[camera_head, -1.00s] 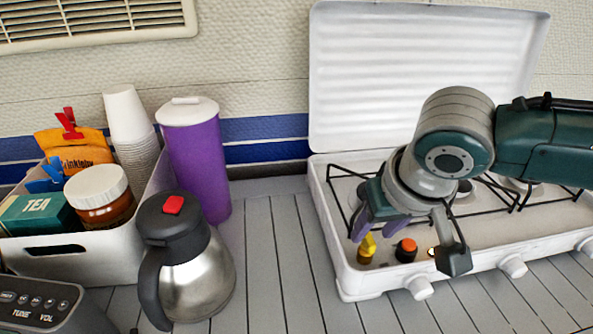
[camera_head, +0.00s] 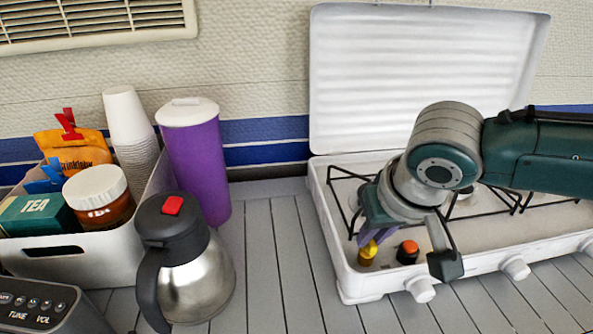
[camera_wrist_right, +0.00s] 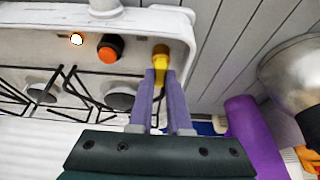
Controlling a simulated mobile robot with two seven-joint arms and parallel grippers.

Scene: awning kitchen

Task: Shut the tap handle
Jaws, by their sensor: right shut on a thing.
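The tap handle (camera_head: 367,251) is a small yellow lever on a brassy tap at the front left corner of the white camping stove (camera_head: 345,272). It also shows in the right wrist view (camera_wrist_right: 161,58), near the stove's corner. My right gripper (camera_head: 374,238) reaches it from above and behind. In the right wrist view, the purple fingers (camera_wrist_right: 160,76) are shut on the yellow handle, which lies between their tips. The fingers hide part of the handle. My left gripper is in neither view.
An orange-topped black knob (camera_head: 407,251) stands just right of the tap, with black pan grates behind it. The white stove lid (camera_head: 420,80) stands open at the back. A steel jug (camera_head: 195,275) and purple tumbler (camera_head: 195,160) stand left, with clear slatted counter between.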

